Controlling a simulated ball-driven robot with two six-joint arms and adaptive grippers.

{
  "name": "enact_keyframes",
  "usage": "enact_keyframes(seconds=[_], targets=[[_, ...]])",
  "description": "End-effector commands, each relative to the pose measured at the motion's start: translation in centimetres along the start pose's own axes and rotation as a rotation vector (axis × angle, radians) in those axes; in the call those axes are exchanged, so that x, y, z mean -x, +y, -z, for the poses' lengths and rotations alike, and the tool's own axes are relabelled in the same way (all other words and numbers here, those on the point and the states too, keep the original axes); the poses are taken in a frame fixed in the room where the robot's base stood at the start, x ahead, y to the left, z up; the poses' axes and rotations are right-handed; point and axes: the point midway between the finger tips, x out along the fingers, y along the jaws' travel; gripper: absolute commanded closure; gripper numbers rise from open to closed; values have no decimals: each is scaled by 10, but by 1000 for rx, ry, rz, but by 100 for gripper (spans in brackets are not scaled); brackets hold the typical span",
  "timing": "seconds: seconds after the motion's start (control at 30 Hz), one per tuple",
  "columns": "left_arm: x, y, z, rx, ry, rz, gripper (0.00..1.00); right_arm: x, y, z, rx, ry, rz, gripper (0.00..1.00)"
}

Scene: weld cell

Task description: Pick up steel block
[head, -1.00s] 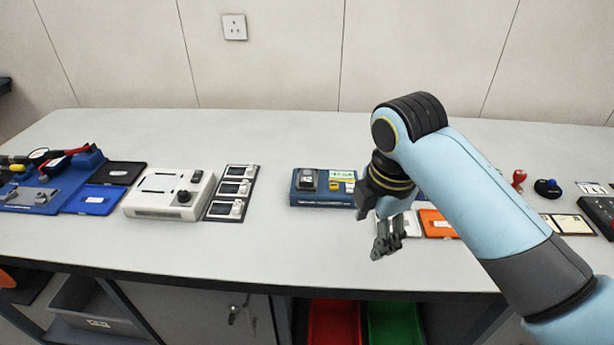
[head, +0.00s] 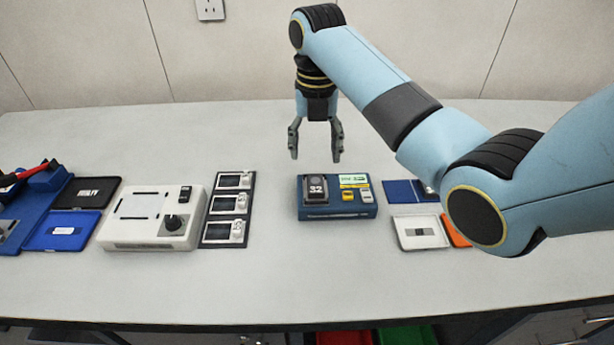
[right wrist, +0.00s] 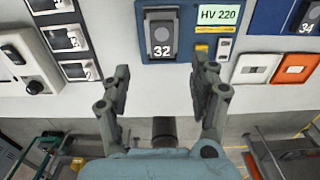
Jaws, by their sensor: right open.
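The steel block, a dark grey block marked 32 (head: 315,187), sits at the left end of a blue holder (head: 340,211) on the bench. My right gripper (head: 316,157) points down with its fingers spread and empty, above the bench and apart from the block. In the right wrist view the block (right wrist: 162,32) shows ahead, between the lines of the two open fingers (right wrist: 160,88). The holder (right wrist: 185,77) carries a label reading HV 220 there. My left gripper is not in view.
Left of the holder are a black panel with several small displays (head: 217,244) and a white device with a knob (head: 115,232). To its right are a white tray (head: 402,239), an orange tray (head: 455,236) and a blue one (head: 393,190). Bare bench lies in front.

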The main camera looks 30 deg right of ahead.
Motion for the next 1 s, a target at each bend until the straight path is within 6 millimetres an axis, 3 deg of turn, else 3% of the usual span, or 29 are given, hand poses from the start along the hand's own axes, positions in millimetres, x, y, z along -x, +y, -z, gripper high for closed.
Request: enact_keyframes(seconds=[0.2, 0.3, 0.67, 0.93, 1.0], targets=[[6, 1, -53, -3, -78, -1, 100, -34, 0, 0, -1, 2, 1, 38], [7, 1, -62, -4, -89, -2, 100, -41, 0, 0, -2, 1, 1, 38], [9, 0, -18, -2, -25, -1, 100, -89, -3, -3, -2, 1, 0, 38], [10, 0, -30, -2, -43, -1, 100, -93, -2, -3, -2, 0, 0, 38], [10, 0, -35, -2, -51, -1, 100, -93, -2, -3, -2, 0, 0, 46]])
